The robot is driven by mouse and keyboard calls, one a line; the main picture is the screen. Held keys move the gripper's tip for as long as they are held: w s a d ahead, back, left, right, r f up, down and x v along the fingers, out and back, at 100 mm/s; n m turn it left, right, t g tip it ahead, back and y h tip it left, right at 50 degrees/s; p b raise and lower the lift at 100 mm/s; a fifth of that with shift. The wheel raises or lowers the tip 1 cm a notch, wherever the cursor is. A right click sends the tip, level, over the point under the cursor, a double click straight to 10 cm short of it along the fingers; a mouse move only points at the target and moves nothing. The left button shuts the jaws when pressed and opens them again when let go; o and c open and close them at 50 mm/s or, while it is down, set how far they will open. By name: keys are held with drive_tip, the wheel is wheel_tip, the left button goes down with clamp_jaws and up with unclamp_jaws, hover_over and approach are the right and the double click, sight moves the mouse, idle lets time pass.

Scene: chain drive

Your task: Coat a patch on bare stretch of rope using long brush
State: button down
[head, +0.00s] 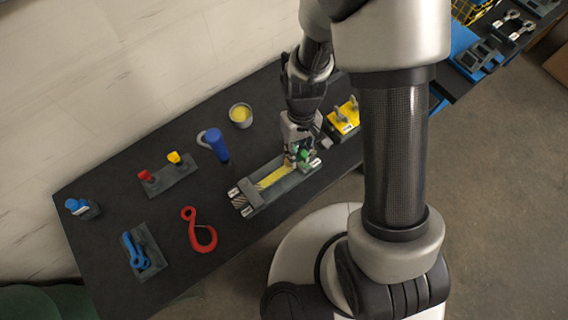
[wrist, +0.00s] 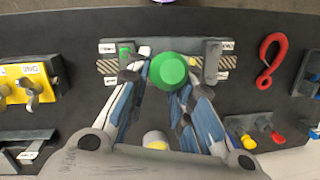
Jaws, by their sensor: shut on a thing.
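My gripper (wrist: 168,85) is shut on a green round-ended handle (wrist: 167,70), seen end-on between the fingers in the wrist view; I take it for the long brush. Its bristles are hidden. In the head view my gripper (head: 301,152) is over the right part of the rope holder (head: 262,199). The striped rope (wrist: 226,62) lies along this holder between end blocks. A yellow stretch (head: 272,178) shows along it left of my gripper. In the wrist view a bit of yellow shows just right of the green handle. I cannot tell whether the brush touches the rope.
An open pot with yellow contents (head: 240,115) stands behind. A blue cylinder (head: 217,145), a red hook (head: 200,230) and a block with red and yellow knobs (head: 168,179) are to the left. A yellow block (head: 343,119) stands close on the right.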

drive_tip(key=shift+f+b, duration=0.1)
drive_tip(key=shift+b, duration=0.25)
drive_tip(key=b, duration=0.2)
drive_tip(key=shift+w+f+b, duration=0.2)
drive_tip(key=shift+f+b, duration=0.1)
drive_tip(key=shift+b, duration=0.95)
drive_tip(key=shift+s+r+b, duration=0.2)
drive_tip(key=shift+s+b, duration=0.05)
drive_tip(key=shift+b, duration=1)
